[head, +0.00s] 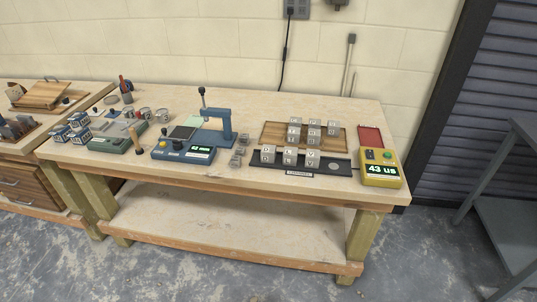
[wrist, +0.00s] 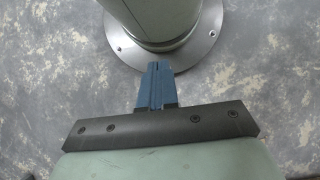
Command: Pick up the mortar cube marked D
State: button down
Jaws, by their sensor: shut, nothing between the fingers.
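Several pale grey mortar cubes with dark letters stand at the right half of the workbench in the head view. Some are on a wooden tray (head: 273,137) and others on a black strip (head: 335,171) in front of it. The letters are very small; the front-left cube (head: 268,153) may read D, but I cannot be sure. My gripper (wrist: 157,68) shows in the wrist view with its blue fingers together and nothing between them. It is over the floor by my own base, away from the cubes, and is not in the head view.
A yellow meter (head: 380,169) reading "43 us" stands right of the cubes, with a red plate (head: 371,138) behind it. Left of the cubes is a blue device (head: 184,149) with a blue stand (head: 226,125). Blue-and-white cube molds (head: 62,134) and tools crowd the bench's left end.

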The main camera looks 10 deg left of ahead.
jog(key=c, duration=1.9)
grip_release()
jog(key=o, duration=1.6)
